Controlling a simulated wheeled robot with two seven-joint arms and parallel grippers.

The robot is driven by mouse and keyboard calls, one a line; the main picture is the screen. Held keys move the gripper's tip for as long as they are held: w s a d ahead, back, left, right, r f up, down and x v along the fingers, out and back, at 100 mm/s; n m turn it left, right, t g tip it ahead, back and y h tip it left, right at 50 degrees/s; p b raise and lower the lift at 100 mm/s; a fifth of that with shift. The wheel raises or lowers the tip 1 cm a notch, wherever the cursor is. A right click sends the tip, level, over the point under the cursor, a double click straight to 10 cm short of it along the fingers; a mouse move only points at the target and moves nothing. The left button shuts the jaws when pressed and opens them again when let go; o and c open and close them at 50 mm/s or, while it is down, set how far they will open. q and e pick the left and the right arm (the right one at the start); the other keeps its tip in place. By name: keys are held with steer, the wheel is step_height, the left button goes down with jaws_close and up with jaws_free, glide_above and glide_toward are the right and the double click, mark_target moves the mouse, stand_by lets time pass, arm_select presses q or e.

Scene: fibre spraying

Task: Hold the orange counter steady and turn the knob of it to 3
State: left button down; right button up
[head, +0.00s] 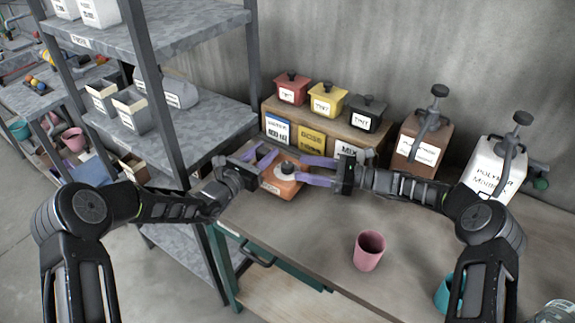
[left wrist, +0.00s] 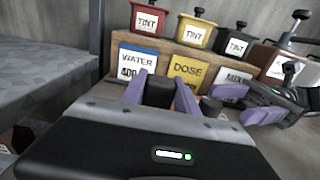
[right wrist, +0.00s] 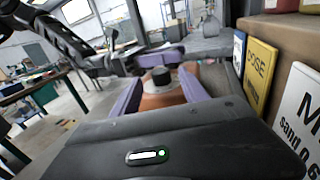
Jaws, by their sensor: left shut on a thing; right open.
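The orange counter (head: 284,187) sits on the table in front of the wooden rack, with a dark knob (head: 288,168) on a pale disc on top. My left gripper (head: 266,154) is at its left rear, shut on a dark block (left wrist: 158,92) that seems to be part of the counter. My right gripper (head: 304,170) reaches in from the right, open, its purple fingertips close beside the knob. In the right wrist view the knob (right wrist: 160,76) shows between and just beyond the fingertips. I cannot read the knob's setting or tell whether the fingers touch it.
The wooden rack (head: 325,128) behind carries red, yellow and black tint pots and label cards. A brown canister (head: 418,150) and white canister (head: 495,168) stand right of it. A pink cup (head: 369,251) stands in front. Grey shelving (head: 205,135) is at left.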

mark_target(288, 165)
steer(key=x, duration=0.6)
steer(key=shift+d, duration=0.1)
steer(key=shift+c, duration=0.5)
jaws_close()
